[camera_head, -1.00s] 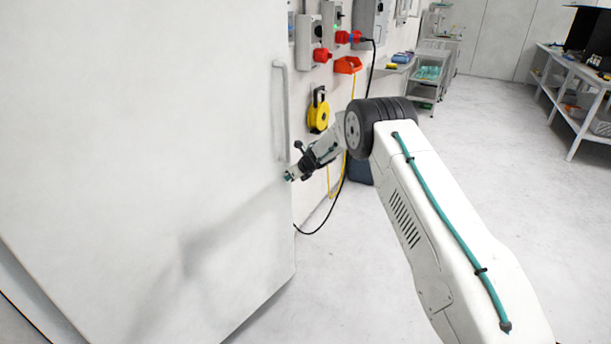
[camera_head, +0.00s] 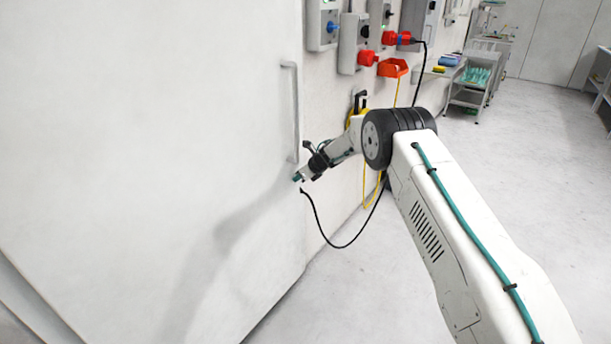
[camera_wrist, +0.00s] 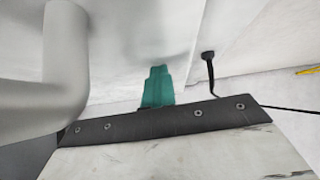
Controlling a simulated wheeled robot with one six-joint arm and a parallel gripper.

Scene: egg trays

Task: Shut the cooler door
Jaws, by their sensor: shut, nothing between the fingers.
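The white cooler door (camera_head: 150,150) fills the left half of the head view, with a vertical grey handle (camera_head: 290,112) near its right edge. The handle also shows large at the left of the wrist view (camera_wrist: 65,60). My gripper (camera_head: 298,178) is at the door's right edge, just below the handle. Its teal fingertips (camera_wrist: 158,86) are together and empty, against or very close to the door face; I cannot tell if they touch.
Wall boxes with red plugs (camera_head: 368,58), an orange holder (camera_head: 393,68) and hanging yellow and black cables (camera_head: 345,246) are right of the door. A trolley (camera_head: 470,85) stands farther back. The floor at right (camera_head: 520,180) is clear.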

